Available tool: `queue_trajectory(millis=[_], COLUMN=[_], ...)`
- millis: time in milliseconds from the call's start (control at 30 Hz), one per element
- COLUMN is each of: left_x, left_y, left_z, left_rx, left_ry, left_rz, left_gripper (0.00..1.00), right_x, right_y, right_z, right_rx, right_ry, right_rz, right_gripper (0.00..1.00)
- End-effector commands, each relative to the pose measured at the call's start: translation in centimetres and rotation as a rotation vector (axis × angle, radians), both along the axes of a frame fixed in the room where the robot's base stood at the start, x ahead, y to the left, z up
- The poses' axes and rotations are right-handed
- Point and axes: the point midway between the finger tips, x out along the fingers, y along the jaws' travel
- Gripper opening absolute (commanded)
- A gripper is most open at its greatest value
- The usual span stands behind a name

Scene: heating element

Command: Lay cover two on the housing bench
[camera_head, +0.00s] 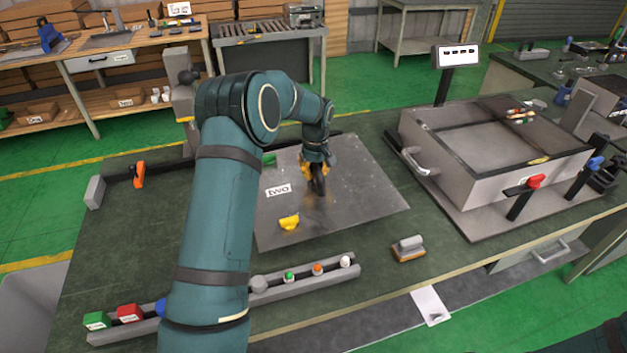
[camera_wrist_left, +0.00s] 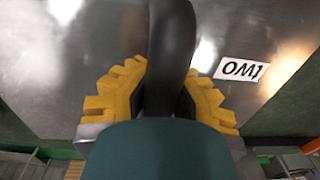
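Cover two (camera_head: 365,190) is a flat grey metal plate with a white "two" label. It lies level at the middle of the dark green bench (camera_head: 420,290); I cannot tell whether it touches the top or hangs just above it. My left gripper (camera_head: 314,172) is over the plate's middle, with yellow fingers on both sides of a black handle (camera_head: 319,185). In the left wrist view the fingers close in on that handle (camera_wrist_left: 172,45), and the plate (camera_wrist_left: 100,40) fills the background. My arm hides the plate's left part. My right gripper is not in view.
An open grey housing (camera_head: 475,175) stands at the right, with red-handled (camera_head: 535,181) and blue-handled clamps at its front. A yellow piece (camera_head: 289,222) is at the plate's near part. A rail with small coloured parts (camera_head: 310,280) and a grey-and-orange block (camera_head: 409,248) lie in front.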

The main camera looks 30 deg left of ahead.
Motion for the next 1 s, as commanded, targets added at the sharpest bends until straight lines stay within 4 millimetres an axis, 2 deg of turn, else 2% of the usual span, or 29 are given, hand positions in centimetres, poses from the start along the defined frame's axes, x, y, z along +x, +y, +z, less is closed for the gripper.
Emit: queue_trajectory(millis=[100, 167, 400, 433, 500, 533, 833, 1000], left_x=[0.0, 0.0, 0.1, 0.0, 0.0, 0.0, 0.0, 0.1], left_y=[0.0, 0.0, 0.0, 0.0, 0.0, 0.0, 0.0, 0.0], left_z=[-1.8, -2.3, -2.4, -2.6, -2.6, -2.6, -2.5, -1.1], left_rx=[0.001, 0.001, 0.002, 0.001, 0.001, 0.001, 0.001, 0.001], left_ry=[-0.001, -0.001, -0.003, 0.001, 0.001, 0.001, 0.001, -0.002], left_rz=[0.0, 0.0, 0.001, 0.0, 0.0, 0.0, 0.0, 0.001], left_gripper=[0.0, 0.0, 0.0, 0.04, 0.28, 0.34, 0.34, 0.34], right_x=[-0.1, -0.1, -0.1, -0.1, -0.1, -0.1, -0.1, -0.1], right_y=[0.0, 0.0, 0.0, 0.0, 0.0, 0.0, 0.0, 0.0], right_z=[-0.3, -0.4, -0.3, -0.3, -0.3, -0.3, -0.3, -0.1], right_rx=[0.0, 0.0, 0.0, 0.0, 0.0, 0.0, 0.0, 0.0], right_ry=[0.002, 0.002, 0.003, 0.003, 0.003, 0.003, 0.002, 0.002], right_rz=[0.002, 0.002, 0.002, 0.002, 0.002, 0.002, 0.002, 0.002], right_gripper=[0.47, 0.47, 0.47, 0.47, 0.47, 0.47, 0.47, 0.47])
